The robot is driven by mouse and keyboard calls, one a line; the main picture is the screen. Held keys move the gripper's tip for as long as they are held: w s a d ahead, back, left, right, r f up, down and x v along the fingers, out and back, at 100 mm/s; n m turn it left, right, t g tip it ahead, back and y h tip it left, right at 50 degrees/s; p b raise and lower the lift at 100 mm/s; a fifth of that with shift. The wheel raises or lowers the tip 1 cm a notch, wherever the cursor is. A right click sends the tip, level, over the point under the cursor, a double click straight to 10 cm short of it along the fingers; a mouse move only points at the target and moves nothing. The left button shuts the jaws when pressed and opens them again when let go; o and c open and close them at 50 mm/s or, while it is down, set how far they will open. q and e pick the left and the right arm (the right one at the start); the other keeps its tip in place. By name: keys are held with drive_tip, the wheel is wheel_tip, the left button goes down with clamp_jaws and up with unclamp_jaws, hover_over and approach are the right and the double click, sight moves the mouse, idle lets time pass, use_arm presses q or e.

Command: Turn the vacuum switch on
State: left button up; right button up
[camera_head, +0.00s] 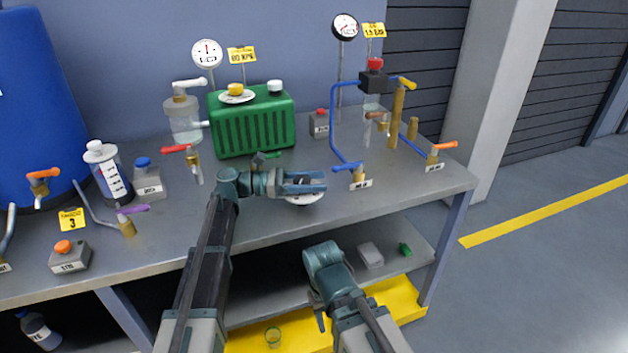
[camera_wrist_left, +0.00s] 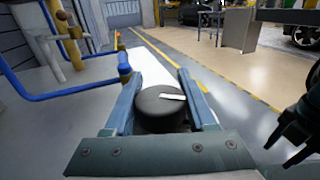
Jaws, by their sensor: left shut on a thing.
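My left gripper (camera_head: 306,183) is over the front part of the bench top. In the left wrist view, its two fingers (camera_wrist_left: 159,84) are on either side of a round black knob (camera_wrist_left: 158,118) with a white pointer mark, and they are shut on it. The pointer points to the right in that view. In the head view the gripper hides most of the knob; a pale round base (camera_head: 305,200) shows under the fingers.
A green pump-like box (camera_head: 252,122) stands behind my left gripper. A blue pipe loop (camera_head: 333,118) with valves stands to the right. A red-handled valve (camera_head: 193,160) and a purple-handled valve (camera_head: 127,220) are to the left. The bench (camera_head: 400,200) is bare at front right.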

use_arm(q)
drive_tip(key=shift+s+m+g, duration=0.1)
drive_tip(key=shift+m+g, duration=0.4)
drive_tip(key=shift+g, duration=0.3)
drive_tip(key=shift+s+g, duration=0.15)
drive_tip(key=shift+g, duration=0.15)
drive_tip(key=o, duration=1.4)
drive_tip(key=shift+c, duration=0.2)
drive_tip(key=shift+a, duration=0.1)
drive_tip(key=a, duration=0.5)
drive_tip(key=w+a, duration=0.1)
drive_tip(key=a, duration=0.1)
drive_tip(key=shift+a, duration=0.15)
